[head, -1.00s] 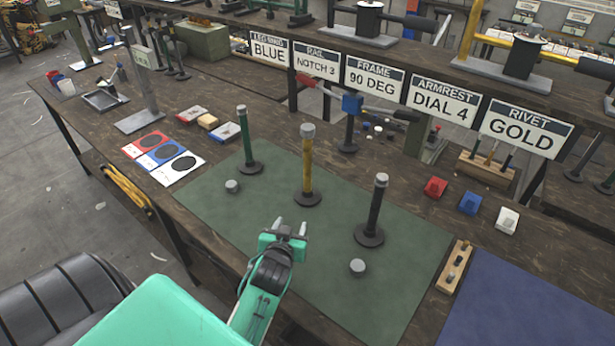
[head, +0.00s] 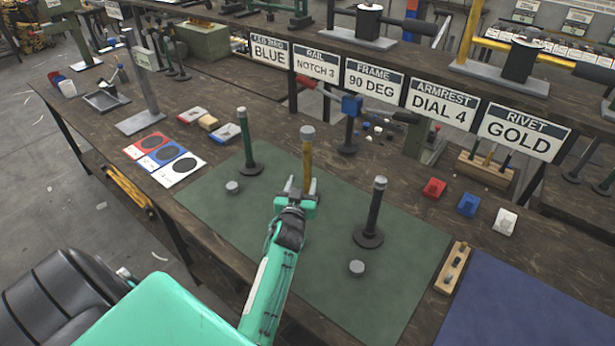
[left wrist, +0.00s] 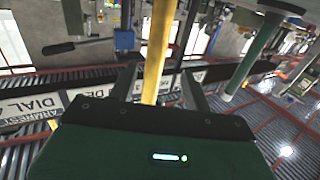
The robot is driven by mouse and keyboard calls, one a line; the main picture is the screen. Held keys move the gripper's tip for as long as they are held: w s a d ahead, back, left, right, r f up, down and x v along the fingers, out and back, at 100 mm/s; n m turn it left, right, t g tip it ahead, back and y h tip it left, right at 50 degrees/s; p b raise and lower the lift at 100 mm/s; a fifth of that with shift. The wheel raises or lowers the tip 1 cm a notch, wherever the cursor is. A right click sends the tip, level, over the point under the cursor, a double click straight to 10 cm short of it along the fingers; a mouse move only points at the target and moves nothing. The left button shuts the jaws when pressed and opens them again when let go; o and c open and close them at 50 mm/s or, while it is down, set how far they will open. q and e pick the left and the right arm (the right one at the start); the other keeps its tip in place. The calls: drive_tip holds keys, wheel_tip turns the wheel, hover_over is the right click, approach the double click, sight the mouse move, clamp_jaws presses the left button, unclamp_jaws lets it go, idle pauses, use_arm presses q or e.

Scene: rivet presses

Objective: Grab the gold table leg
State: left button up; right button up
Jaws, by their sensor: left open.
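The gold table leg (head: 307,156) stands upright on the green mat (head: 216,205), between a green leg (head: 245,140) and a black leg (head: 375,208). It has a grey cap on top. My left gripper (head: 301,188) is open at the lower part of the gold leg, and hides most of its base. In the left wrist view the gold leg (left wrist: 158,50) runs between the two open fingers (left wrist: 158,85); I cannot tell whether either finger touches it. My right gripper is not in view.
Small grey pucks (head: 357,267) lie on the mat. A wooden peg block (head: 453,267) and a blue mat (head: 510,305) are at the right. Red, blue and white blocks (head: 467,205) sit behind them. Signs, including a gold rivet sign (head: 522,132), stand along the back.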

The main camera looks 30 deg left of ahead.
sight(307, 175)
use_arm(q)
drive_tip(key=shift+d+p+x, duration=0.2)
drive_tip(key=shift+p+x, duration=0.15)
drive_tip(key=shift+x, duration=1.1)
drive_tip(key=shift+d+p+x, duration=0.2)
drive_tip(key=shift+p+x, duration=0.15)
drive_tip(key=shift+x, duration=1.1)
drive_tip(key=shift+w, duration=0.15)
clamp_jaws()
